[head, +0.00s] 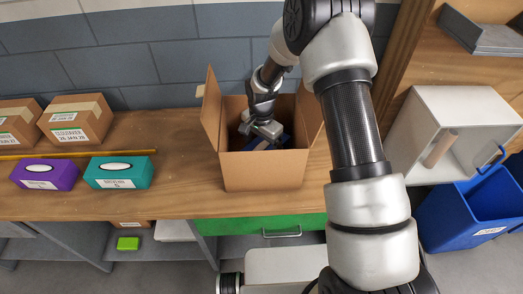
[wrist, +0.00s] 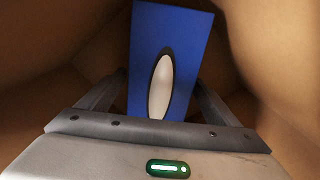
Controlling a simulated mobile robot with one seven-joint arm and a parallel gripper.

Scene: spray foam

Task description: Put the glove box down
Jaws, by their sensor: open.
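The glove box is a blue box (wrist: 192,62) with a pale oval opening, between my gripper's fingers in the wrist view. In the head view only a dark blue bit of it (head: 262,145) shows, inside an open cardboard box (head: 264,172) on the wooden bench. My gripper (head: 266,130) reaches down into that cardboard box. In the wrist view my gripper's fingers (wrist: 158,95) stand on either side of the glove box, open. Whether the glove box rests on the cardboard floor is hard to tell.
A purple box (head: 45,174) and a teal box (head: 118,173) stand on the bench (head: 185,185) to the left, with closed cartons (head: 75,119) behind. The open flaps rise around my gripper. A white bin (head: 450,125) and a blue bin (head: 465,215) are at right.

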